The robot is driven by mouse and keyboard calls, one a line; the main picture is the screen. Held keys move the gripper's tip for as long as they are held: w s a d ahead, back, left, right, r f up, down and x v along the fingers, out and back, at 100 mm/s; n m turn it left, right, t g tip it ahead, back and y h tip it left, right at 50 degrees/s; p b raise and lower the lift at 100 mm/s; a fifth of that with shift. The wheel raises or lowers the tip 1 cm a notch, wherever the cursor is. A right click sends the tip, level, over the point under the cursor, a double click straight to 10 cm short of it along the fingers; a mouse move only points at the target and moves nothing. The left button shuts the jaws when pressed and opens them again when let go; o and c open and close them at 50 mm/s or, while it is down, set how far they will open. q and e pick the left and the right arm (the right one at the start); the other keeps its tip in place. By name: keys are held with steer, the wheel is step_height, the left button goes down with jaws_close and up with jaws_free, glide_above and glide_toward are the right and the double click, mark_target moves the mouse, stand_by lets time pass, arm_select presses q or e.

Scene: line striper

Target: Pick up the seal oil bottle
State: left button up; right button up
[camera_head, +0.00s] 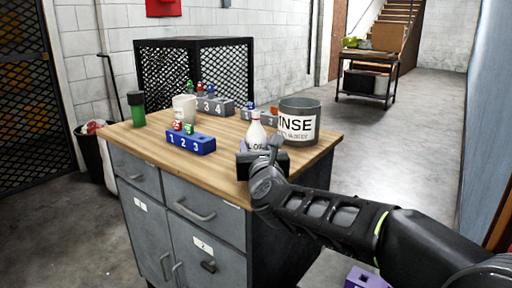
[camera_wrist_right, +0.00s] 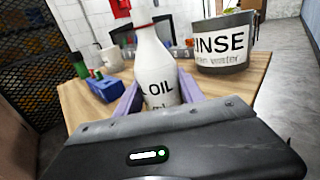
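The oil bottle (camera_head: 256,131) is white with a narrow neck and stands upright on the wooden worktop, near its front right part. Its black "OIL" lettering shows in the right wrist view (camera_wrist_right: 155,72). My right gripper (camera_head: 260,152) is at the bottle from the front, low on its body. In the right wrist view, its two purple fingers (camera_wrist_right: 158,92) lie on either side of the bottle, close to it. Whether they touch it I cannot tell. The bottle's lower part is hidden behind the gripper. My left gripper is not in view.
A grey "RINSE" bucket (camera_head: 299,122) stands just right of the bottle. A blue numbered block (camera_head: 190,142), a white mug (camera_head: 184,107), a grey numbered rack (camera_head: 215,106) and a green, dark-capped container (camera_head: 137,110) stand left and behind. The cabinet (camera_head: 205,208) is below the worktop.

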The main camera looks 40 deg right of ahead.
jaws_close()
stand_by(0.3)
step_height(320, 180, up, 10)
steer(key=p, duration=0.4)
steer(key=shift+p, duration=0.35)
